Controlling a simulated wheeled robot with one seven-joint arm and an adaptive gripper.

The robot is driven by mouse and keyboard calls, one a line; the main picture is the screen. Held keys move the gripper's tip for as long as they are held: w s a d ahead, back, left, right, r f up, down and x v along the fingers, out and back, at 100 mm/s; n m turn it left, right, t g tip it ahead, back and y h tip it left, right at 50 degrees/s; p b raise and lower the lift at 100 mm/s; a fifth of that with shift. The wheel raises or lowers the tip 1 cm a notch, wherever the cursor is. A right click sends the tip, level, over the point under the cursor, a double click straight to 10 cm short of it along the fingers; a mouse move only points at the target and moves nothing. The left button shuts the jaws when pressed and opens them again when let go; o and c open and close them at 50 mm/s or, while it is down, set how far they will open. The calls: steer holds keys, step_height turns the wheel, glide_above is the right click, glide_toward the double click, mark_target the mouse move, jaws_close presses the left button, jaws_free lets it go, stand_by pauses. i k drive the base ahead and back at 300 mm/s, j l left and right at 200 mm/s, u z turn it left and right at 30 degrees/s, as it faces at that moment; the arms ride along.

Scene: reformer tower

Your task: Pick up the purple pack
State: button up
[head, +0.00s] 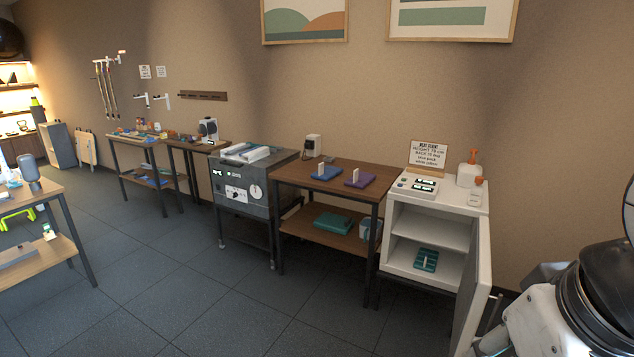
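The purple pack (360,178) lies flat on the brown wooden top of a dark-legged table (335,168), to the right of a similar blue pack (326,173). A small pale upright piece stands on each of the two packs. Nothing covers the purple pack. Parts of my own arm show at the lower right edge, well apart from the pack. My gripper does not show clearly anywhere in the head view.
A white cabinet (400,220) with its door (474,290) standing open is right of the table. A grey machine (240,186) stands left of it. A teal pack (333,223) lies on the table's lower shelf. The tiled floor (215,300) in front is clear.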

mark_target(359, 180)
steer(key=i+u, duration=0.2)
steer(key=i, duration=1.15)
steer(key=i+z, duration=0.1)
steer(key=i, duration=0.55)
steer(key=i+j, duration=0.1)
steer(key=i, duration=0.6)
steer(key=i+j+z, duration=0.15)
steer(key=i, duration=0.5)
steer(key=i+z, duration=0.15)
steer(key=z, duration=0.7)
